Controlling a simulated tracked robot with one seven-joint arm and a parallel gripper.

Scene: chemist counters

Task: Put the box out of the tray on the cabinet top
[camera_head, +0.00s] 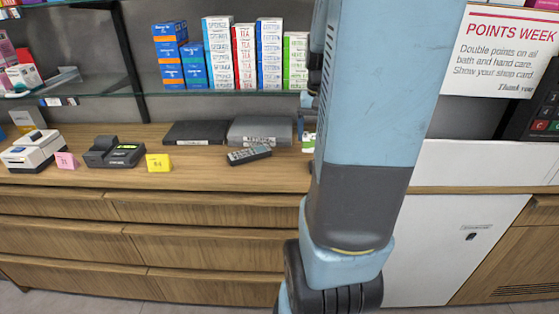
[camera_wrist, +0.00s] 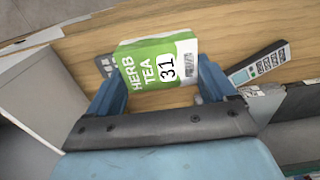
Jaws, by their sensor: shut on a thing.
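A green and white herb tea box (camera_wrist: 160,62) marked 31 is between the two blue fingers of my gripper (camera_wrist: 158,82) in the wrist view. My gripper is shut on it. In the head view my arm hides most of the gripper, and only a green and white bit of the box (camera_head: 309,141) shows beside it. The grey tray (camera_head: 260,131) labelled RETURNS stands on the wooden cabinet top (camera_head: 205,162), just left of the gripper. The box is outside the tray, over the cabinet top. I cannot tell whether it touches the wood.
A remote (camera_head: 249,154) lies in front of the tray. A black flat case (camera_head: 200,132), a card terminal (camera_head: 115,151), a white printer (camera_head: 33,150) and yellow and pink tags stand leftward. A glass shelf (camera_head: 230,93) with boxes hangs above. A white cabinet (camera_head: 450,245) is at right.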

